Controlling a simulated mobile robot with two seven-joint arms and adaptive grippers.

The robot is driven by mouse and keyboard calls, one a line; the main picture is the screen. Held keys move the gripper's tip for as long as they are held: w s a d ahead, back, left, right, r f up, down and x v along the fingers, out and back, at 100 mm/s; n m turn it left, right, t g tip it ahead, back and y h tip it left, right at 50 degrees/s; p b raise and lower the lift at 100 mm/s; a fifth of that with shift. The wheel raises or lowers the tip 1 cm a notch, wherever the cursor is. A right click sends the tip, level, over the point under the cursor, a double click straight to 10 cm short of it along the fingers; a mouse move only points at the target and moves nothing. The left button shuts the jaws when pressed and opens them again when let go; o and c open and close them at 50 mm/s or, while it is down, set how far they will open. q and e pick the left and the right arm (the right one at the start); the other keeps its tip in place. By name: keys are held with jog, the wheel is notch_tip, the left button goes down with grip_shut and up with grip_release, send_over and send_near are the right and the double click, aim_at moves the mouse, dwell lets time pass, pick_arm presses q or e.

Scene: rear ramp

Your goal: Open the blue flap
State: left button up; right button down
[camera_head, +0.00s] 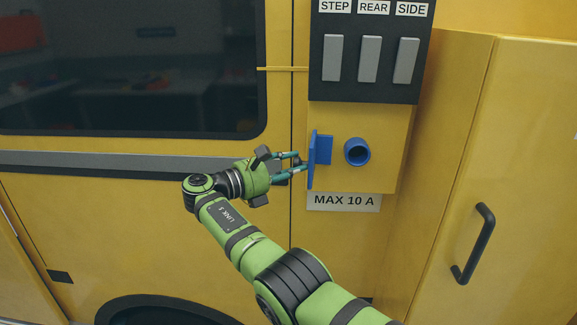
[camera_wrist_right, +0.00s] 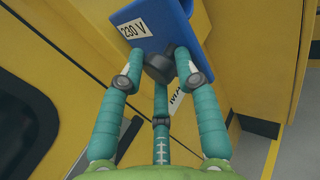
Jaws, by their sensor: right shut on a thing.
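The blue flap (camera_head: 313,152) stands swung out from the yellow panel, edge-on in the head view, to the left of a round blue socket (camera_head: 357,152). The socket's opening is uncovered. My right gripper (camera_head: 300,163) is at the flap's left face. In the right wrist view the flap (camera_wrist_right: 178,18) carries a "230 V" label, and my right gripper's three teal fingers (camera_wrist_right: 160,68) are closed around a dark knob (camera_wrist_right: 160,66) on it. My left gripper is in neither view.
A dark panel with STEP, REAR and SIDE switches (camera_head: 369,58) is above the socket. A "MAX 10 A" label (camera_head: 344,201) is below it. A yellow door with a black handle (camera_head: 473,243) is at the right, and a dark window (camera_head: 130,70) at the left.

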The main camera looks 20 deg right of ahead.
jog(key=shift+w+d+r, duration=0.2)
jog(key=shift+d+r, duration=0.15)
jog(key=shift+d, duration=0.05)
jog(key=c, duration=1)
grip_release()
jog(key=shift+c, duration=0.2)
jog(key=shift+o, duration=0.6)
jog(key=shift+w+d+f, duration=0.15)
jog(key=shift+d+f, duration=0.1)
jog(key=shift+d, duration=0.1)
